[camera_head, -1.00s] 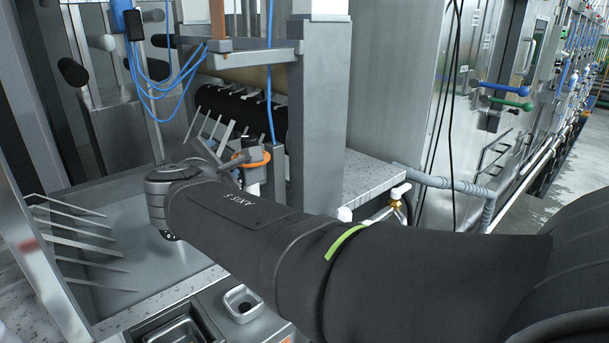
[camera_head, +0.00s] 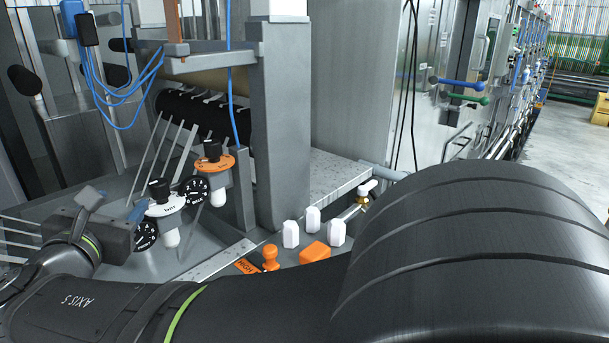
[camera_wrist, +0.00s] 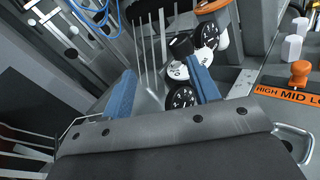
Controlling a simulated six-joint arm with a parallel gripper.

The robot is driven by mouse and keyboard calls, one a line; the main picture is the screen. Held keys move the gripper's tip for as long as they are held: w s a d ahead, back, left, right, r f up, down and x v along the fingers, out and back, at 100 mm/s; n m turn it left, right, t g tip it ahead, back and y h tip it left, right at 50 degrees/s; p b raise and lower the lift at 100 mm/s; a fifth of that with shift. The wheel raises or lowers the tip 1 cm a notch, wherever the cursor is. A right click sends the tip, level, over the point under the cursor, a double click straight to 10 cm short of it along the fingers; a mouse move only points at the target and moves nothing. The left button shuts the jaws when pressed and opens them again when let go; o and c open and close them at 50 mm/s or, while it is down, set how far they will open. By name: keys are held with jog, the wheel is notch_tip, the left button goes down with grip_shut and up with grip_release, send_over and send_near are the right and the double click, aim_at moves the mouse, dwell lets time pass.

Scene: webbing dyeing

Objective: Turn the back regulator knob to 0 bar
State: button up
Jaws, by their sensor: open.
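Two regulators stand beside the rollers. The farther one has an orange collar (camera_head: 216,163) and a black knob (camera_head: 211,149), with a black round gauge (camera_head: 194,190) below it. The nearer one has a white collar (camera_head: 165,206), a black knob (camera_head: 159,189) and its own gauge (camera_head: 146,236). My gripper (camera_head: 137,212) is just left of the white regulator. The orange collar (camera_wrist: 211,6) is at the top edge, partly cut off. Knob settings are too small to read.
A grey post (camera_head: 282,130) rises right of the orange regulator. An orange lever knob (camera_head: 270,256) and several white knobs stand to the right, by an orange HIGH MID LOW label (camera_wrist: 288,97). Thin metal rods and blue cables (camera_head: 110,95) are close behind the regulators.

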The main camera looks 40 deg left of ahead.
jog(key=shift+w, duration=0.1)
jog(key=m+g+y, duration=0.5)
jog(key=m+g, duration=1)
jog(key=m, duration=0.8)
send_near(218, 149)
jog(key=a, duration=0.4)
jog(key=s+a, duration=0.1)
jog(key=a, duration=0.6)
jog(key=shift+s+a+f, duration=0.1)
jog(key=shift+s+a, duration=0.25)
